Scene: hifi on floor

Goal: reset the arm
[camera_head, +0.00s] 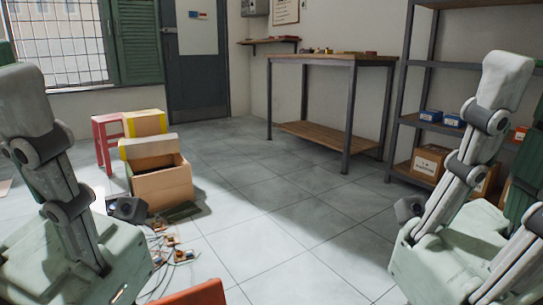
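My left arm (60,185) stands folded at the left edge, its pale upper link raised and its lower link running down to a pale green housing. My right arm (465,150) stands in a similar raised, folded pose at the right. A dark block shows beside each arm, but I cannot tell which part of the arm it is. No gripper fingers show on either side, so I cannot see whether anything is held.
An open cardboard box (162,190) stands on the floor at left, near a red stool (106,142) and loose wired parts (175,250). A wooden workbench (330,61) and metal shelving (403,95) stand behind. The tiled floor in the middle is clear.

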